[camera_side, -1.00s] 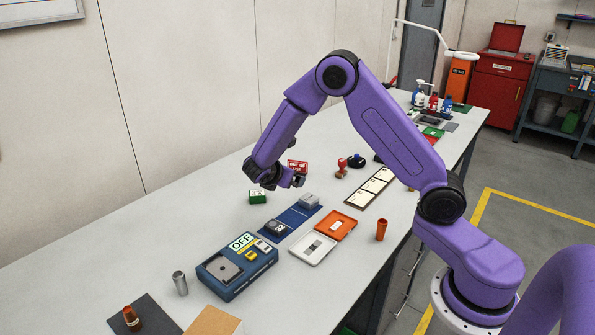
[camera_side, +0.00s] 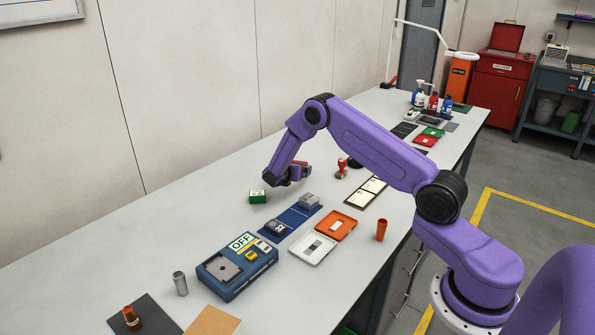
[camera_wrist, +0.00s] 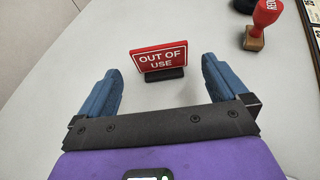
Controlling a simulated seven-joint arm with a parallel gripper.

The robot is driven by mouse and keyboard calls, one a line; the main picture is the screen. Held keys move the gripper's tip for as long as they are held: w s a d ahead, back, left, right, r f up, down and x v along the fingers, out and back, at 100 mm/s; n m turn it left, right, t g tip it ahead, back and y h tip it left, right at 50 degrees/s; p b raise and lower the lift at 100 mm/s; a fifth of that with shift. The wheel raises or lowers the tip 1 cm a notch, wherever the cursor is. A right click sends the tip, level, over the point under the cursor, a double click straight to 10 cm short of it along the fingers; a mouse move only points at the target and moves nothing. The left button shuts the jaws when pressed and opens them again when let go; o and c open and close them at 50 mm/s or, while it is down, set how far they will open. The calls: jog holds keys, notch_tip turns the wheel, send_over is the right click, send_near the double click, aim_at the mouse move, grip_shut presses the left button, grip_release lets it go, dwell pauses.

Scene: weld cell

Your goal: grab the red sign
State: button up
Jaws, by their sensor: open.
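The red sign (camera_wrist: 160,56), lettered "OUT OF USE", stands upright on a small dark base in the wrist view. In the side view only a bit of the sign (camera_side: 304,164) shows behind my gripper (camera_side: 290,176). My gripper (camera_wrist: 160,68) is open, with one blue finger to the left of the sign and one to the right. The sign lies between the fingertips or just beyond them in the wrist view; I cannot tell how deep. I see a gap on both sides, and neither finger appears to touch it.
A red-handled stamp (camera_side: 342,168) stands to the right of the sign. A green block (camera_side: 257,196) is at the left. A blue mat (camera_side: 286,222) with grey items and an open orange case (camera_side: 336,226) lie nearer the camera.

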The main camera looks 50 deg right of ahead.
jog(key=shift+x, duration=3.95)
jog(key=c, duration=0.9)
